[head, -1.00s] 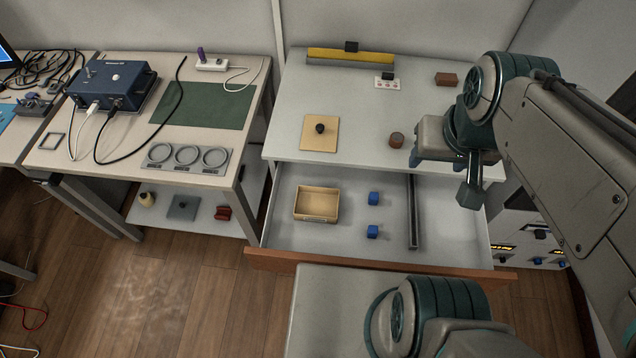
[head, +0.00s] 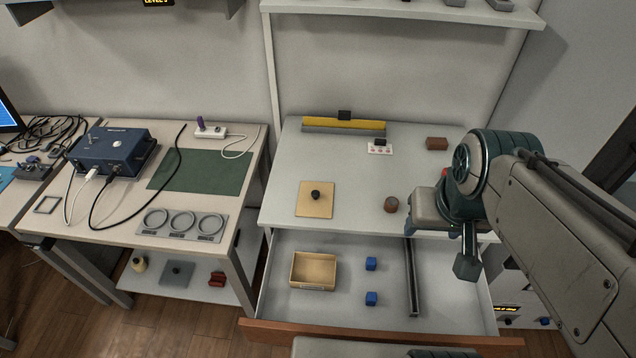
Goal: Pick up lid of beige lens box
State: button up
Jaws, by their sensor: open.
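The lid (head: 314,201) is a flat beige square plate with a black knob, lying on the grey tabletop (head: 345,180). The beige box (head: 313,285) stands open below it in the pulled-out drawer (head: 340,317). My gripper (head: 440,235) is open, above the right front part of the tabletop, to the right of the lid and apart from it. No object shows between its fingers, though they are partly hidden by the gripper body.
A brown round piece (head: 391,204) lies between the lid and my gripper. A yellow-and-grey bar (head: 343,127) lies at the back. A shelf (head: 400,10) hangs above.

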aim_at(315, 199)
jog(key=z, duration=2.3)
jog(key=k, duration=1.05)
jog(key=u, duration=1.3)
jog(key=i, duration=0.5)
jog(key=z, duration=0.05)
